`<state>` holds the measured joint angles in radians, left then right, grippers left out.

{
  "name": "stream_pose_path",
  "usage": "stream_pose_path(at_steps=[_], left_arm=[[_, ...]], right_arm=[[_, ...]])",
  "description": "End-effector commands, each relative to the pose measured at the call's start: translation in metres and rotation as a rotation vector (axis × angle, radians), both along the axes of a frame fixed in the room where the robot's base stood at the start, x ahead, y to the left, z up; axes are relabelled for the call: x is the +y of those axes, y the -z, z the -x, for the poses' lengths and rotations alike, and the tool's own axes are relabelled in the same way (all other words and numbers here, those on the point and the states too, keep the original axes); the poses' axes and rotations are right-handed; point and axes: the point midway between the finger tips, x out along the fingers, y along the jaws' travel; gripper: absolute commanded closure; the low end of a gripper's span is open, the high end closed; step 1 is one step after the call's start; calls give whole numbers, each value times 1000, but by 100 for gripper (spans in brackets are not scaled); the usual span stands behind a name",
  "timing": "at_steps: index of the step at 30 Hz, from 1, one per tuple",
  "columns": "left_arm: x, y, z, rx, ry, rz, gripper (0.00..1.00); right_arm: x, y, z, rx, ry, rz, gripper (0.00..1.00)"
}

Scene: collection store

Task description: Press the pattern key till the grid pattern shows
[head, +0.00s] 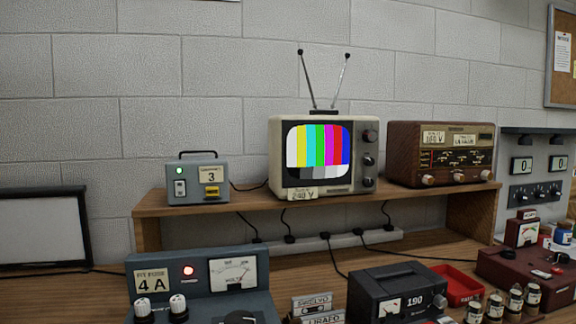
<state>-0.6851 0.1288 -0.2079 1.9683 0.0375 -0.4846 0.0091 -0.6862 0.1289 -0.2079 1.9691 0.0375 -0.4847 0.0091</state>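A cream television (275,160) with two antennas stands on the wooden shelf. Its screen (318,150) shows vertical colour bars with grey blocks below, not a grid. To its left on the shelf stands a small grey box (190,172) with a handle, a lit green lamp, a white switch and a label reading 3. A yellow key (211,192) sits on its front, below the label. I cannot read clearly whether it is marked as the pattern key. Neither of my grippers is in view.
A brown radio (405,150) stands right of the television. Below the shelf are a power strip (345,240), a grey-blue meter unit (140,265) with a red lamp, a dark meter box (410,275), a red tray (455,283) and several jars. The shelf front near the grey box is clear.

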Motion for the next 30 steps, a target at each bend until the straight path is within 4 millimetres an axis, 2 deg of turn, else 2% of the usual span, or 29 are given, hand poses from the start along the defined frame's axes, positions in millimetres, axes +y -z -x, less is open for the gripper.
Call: stream_pose_path(at_steps=[9,15,30], left_arm=[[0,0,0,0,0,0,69],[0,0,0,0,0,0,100],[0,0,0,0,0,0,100]], right_arm=[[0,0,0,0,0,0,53],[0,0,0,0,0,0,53],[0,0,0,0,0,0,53]])
